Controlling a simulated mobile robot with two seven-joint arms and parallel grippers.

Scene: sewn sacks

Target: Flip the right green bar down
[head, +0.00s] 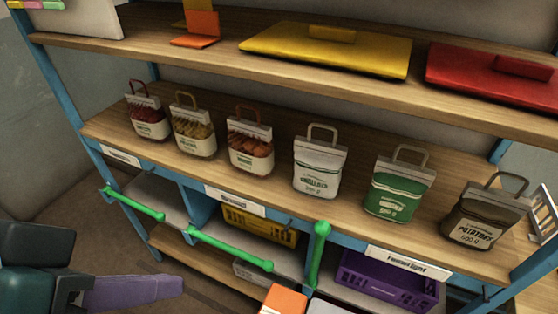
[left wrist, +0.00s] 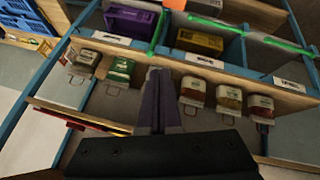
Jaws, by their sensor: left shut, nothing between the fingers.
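The right green bar (head: 319,255) stands up, nearly vertical, on the shelf front between the yellow crate and the purple crate. It also shows in the left wrist view (left wrist: 156,35), where the scene is upside down. The middle green bar (head: 230,249) and the left green bar (head: 135,204) lie nearly level across their bays. My left gripper (head: 180,284) is at the lower left in the head view, well left of the right bar and apart from it. Its purple fingers (left wrist: 157,72) are together and empty in the left wrist view. My right gripper is not in view.
Several sacks, including a green sack (head: 399,188) and a potato sack (head: 482,218), stand on the middle shelf above the bars. A purple crate (head: 385,280) and a yellow crate (head: 258,227) sit below. Blue posts frame the shelf.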

